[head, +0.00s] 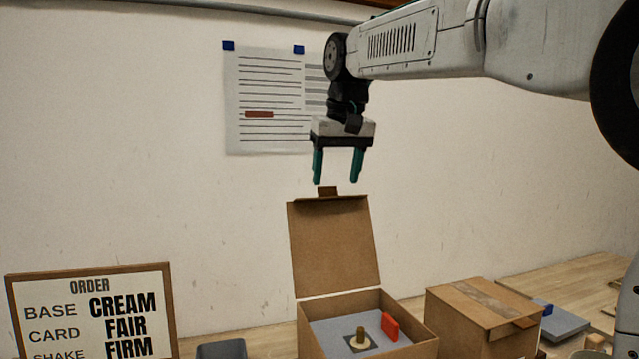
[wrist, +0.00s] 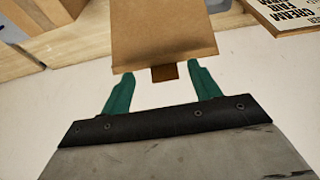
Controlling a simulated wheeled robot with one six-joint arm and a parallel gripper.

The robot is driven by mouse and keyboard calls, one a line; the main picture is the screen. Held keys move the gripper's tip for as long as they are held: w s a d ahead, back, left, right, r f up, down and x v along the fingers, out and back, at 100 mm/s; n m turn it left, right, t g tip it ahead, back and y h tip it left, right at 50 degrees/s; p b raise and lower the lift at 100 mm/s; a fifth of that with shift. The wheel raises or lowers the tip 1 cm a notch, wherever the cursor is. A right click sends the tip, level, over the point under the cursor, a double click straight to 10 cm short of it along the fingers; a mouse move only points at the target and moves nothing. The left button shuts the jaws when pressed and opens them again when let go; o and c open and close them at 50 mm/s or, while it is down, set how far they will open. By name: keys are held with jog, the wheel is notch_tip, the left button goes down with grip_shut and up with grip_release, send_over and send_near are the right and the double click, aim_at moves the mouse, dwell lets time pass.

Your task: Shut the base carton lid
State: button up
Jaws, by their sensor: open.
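The base carton (head: 420,347) is an open brown cardboard box on the table, and its lid (head: 335,245) stands raised at the back, with a small tab at its top edge. Inside are a grey liner, a cream disc with a brass-coloured post (head: 360,337) and a red block (head: 390,326). My gripper (head: 338,182) is open and empty, pointing down just above the raised lid's tab. In the wrist view the lid (wrist: 163,35) extends away from my gripper (wrist: 160,80), with its darker tab (wrist: 164,73) between the green fingertips. I cannot tell whether they touch.
A closed, taped carton (head: 485,312) stands to the right, with a grey tray and a blue block (head: 543,308) beyond it. An order sign (head: 90,315) reading BASE CREAM, CARD FAIR, SHAKE FIRM stands at left. A dark grey container (head: 221,349) sits beside it. The wall is behind.

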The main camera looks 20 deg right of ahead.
aim_at(328, 189)
jog(key=shift+t, duration=0.4)
jog(key=r, duration=0.2)
jog(key=w+r, duration=0.1)
jog(key=r, duration=0.1)
jog(key=shift+w+d, duration=0.1)
jog(key=x, duration=0.6)
jog(key=shift+a+f, duration=0.25)
jog(key=shift+f, duration=0.05)
jog(key=shift+w+f, duration=0.25)
jog(key=shift+f, duration=0.25)
jog(key=shift+c, duration=0.3)
